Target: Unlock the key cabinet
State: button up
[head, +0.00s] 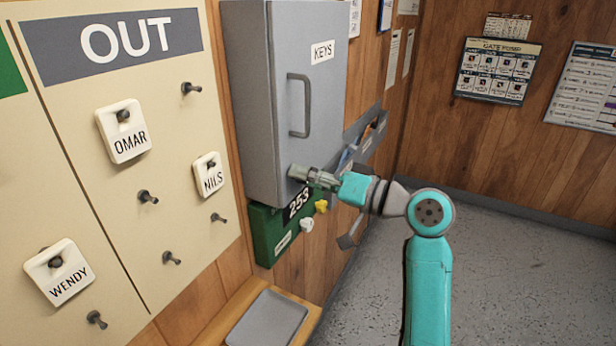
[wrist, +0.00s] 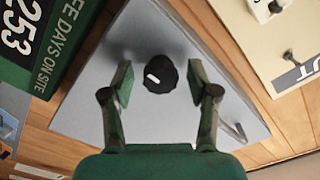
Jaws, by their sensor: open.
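The grey key cabinet (head: 265,100) hangs on the wood wall, its door shut, with a "KEYS" label and a bar handle (head: 300,105). In the wrist view a dark round knob (wrist: 161,74) with a short white mark sits on the grey door (wrist: 150,30). The mark lies slanted. My gripper (head: 299,173) is at the lower part of the door and hides the knob in the head view. In the wrist view my gripper (wrist: 159,82) is open, one finger on each side of the knob, with a visible gap at each finger.
A green "253" sign (head: 265,240) with a yellow and a white knob is close below my gripper. A tag board (head: 100,200) with name tags on pegs is at left. A grey tray (head: 268,318) sits on a wooden ledge below. The floor at right is clear.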

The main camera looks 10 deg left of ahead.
jog(key=shift+d, duration=0.1)
jog(key=v, duration=1.1)
jog(key=shift+s+d, duration=0.15)
jog(key=shift+d, duration=0.25)
jog(key=s+d+f+m+t+h, duration=0.3)
jog(key=f+m+t+h, duration=0.1)
jog(key=f, duration=0.9)
jog(key=s+d+f+m+t+h, duration=0.25)
jog(key=f+m+t+h, duration=0.2)
jog(key=f, duration=0.95)
jog(key=s+d+f+m+h, duration=0.1)
jog(key=s+d+f+h, duration=0.15)
jog(key=s+f, duration=0.35)
jog(key=s+d+f+m+h, duration=0.1)
jog(key=s+d+f+h, duration=0.15)
jog(key=s, duration=0.55)
jog(key=s+d+r+n+h, duration=0.1)
jog(key=s+d+r+n, duration=0.1)
jog(key=s, duration=1.1)
jog(key=s+d+r+n+h, duration=0.2)
jog(key=s+r+n, duration=0.1)
jog(key=s, duration=1)
jog(key=shift+s+d, duration=0.15)
jog(key=shift+d, duration=0.15)
